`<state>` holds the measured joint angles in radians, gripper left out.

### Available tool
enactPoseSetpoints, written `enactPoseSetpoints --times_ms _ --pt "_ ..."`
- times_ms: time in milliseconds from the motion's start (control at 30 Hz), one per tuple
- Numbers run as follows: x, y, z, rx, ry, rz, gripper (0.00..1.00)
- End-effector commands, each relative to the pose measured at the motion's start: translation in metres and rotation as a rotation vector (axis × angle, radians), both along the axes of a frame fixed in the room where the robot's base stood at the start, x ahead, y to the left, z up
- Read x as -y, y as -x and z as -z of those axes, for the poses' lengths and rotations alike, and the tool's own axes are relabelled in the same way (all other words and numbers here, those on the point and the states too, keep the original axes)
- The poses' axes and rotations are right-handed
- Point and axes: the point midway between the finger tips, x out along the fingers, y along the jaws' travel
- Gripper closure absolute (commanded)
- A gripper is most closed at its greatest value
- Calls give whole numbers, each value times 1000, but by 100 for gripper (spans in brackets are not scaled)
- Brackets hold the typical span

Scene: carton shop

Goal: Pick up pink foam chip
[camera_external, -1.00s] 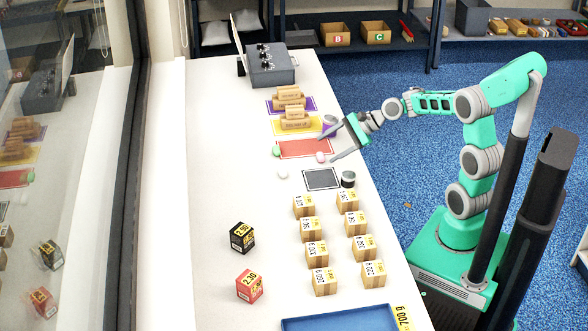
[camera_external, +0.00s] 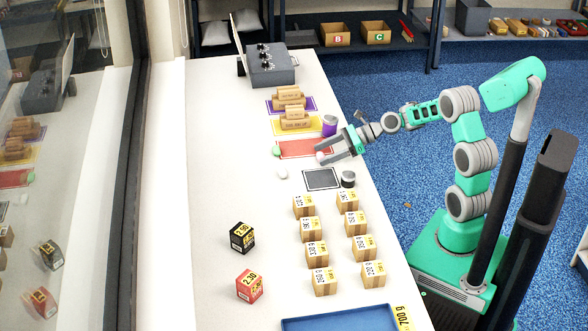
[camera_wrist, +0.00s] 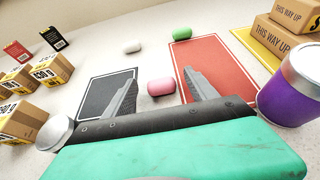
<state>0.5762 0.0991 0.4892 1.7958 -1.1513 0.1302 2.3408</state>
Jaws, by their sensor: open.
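The pink foam chip (camera_wrist: 162,87) lies on the table between the red mat and the black mat in the wrist view. In the external view the pink chip (camera_external: 321,156) is partly hidden by my gripper. My gripper (camera_external: 319,154) is open and low over the table, its fingers pointing left. In the wrist view my gripper (camera_wrist: 158,82) has one finger on each side of the chip, with a gap to both. I cannot tell how far the fingertips are above the table.
A red mat (camera_wrist: 215,70) and a black mat (camera_wrist: 92,108) flank the chip. A green chip (camera_wrist: 181,59) and a white chip (camera_wrist: 133,47) lie farther off. A purple can (camera_wrist: 288,95) and a lidded jar (camera_external: 348,179) stand close by. Several cartons (camera_external: 317,254) stand nearer the front.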

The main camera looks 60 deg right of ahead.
Motion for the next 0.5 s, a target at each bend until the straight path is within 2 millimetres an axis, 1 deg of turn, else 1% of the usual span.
enactPoseSetpoints --times_ms 33,67,500 --pt "0 0 0 0 0 0 34" --pt "0 0 0 0 0 0 37" --pt "0 0 0 0 0 -1 73"
